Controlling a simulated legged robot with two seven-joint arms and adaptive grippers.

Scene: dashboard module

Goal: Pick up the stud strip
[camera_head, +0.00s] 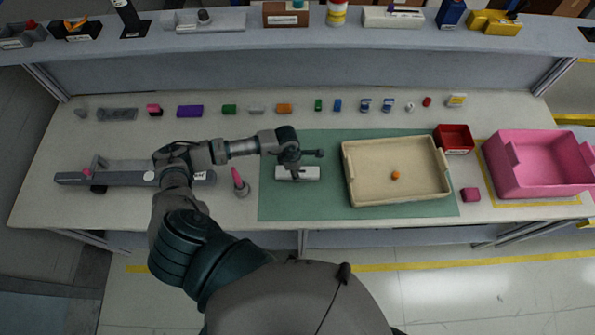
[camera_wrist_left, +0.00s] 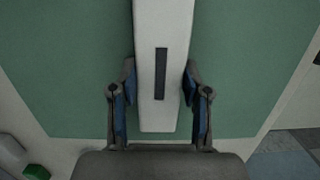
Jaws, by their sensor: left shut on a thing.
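A long white bar (camera_head: 311,173) with a dark narrow slot on its top is at the left part of the green mat; I take it as the stud strip. It also shows in the left wrist view (camera_wrist_left: 161,25), running up the picture between the fingers. My left gripper (camera_head: 294,175) is over its middle in the head view. In the wrist view the left gripper (camera_wrist_left: 160,100) is shut on the bar, one finger on each side. I cannot tell whether the bar rests on the mat or is just above it. My right gripper is not in view.
A beige tray (camera_head: 350,179) with an orange ball stands right of the bar on the green mat (camera_head: 330,205). A red bin (camera_head: 455,150), pink cube (camera_head: 471,194) and pink crate (camera_head: 508,181) are further right. Several small parts line the table's back. A pink-topped cone (camera_head: 240,183) stands left.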

